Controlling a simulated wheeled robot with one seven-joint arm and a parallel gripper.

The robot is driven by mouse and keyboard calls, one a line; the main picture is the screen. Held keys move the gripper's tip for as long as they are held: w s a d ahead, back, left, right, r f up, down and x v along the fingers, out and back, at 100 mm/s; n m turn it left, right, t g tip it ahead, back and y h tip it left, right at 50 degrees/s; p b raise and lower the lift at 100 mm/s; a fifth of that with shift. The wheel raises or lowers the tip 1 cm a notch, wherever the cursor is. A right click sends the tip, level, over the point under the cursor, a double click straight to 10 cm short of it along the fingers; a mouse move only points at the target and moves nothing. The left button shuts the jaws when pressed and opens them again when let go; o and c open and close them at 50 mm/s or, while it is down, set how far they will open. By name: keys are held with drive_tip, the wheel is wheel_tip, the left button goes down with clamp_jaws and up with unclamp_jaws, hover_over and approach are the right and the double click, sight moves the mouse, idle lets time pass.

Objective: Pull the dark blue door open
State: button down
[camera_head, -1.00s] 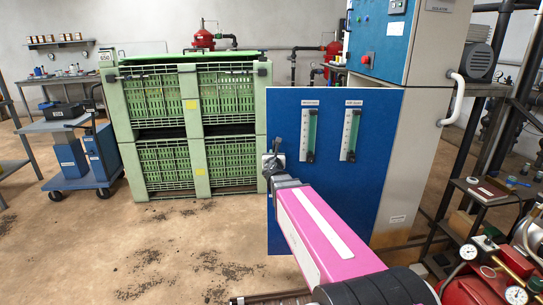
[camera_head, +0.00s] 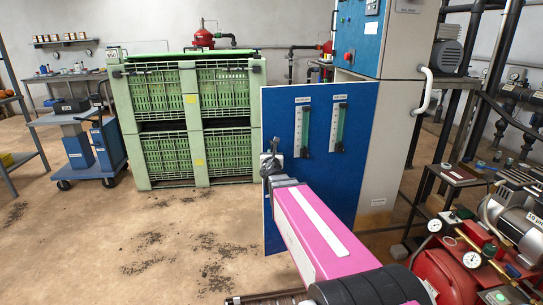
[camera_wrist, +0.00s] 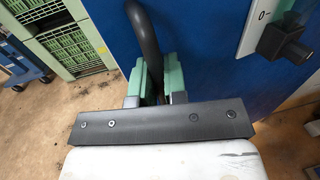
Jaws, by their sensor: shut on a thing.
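The dark blue door (camera_head: 312,150) hangs from the pale cabinet (camera_head: 388,160) on the right and stands swung out from it, seen at an angle. It carries two upright flow gauges near its top. Its dark bar handle (camera_wrist: 142,35) is near the free left edge. My gripper (camera_head: 272,172) is at that edge, at the end of my pink arm. In the wrist view its green-tipped fingers (camera_wrist: 157,84) are closed around the lower part of the handle. The inside of the cabinet behind the door is hidden.
Stacked green crates (camera_head: 190,125) stand behind and left of the door. A blue trolley (camera_head: 85,150) is farther left. A red compressor (camera_head: 450,270) with gauges and a small bench (camera_head: 460,175) crowd the right. The floor (camera_head: 150,245) at the left front is clear.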

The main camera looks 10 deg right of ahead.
drive_tip(key=c, duration=1.2)
unclamp_jaws()
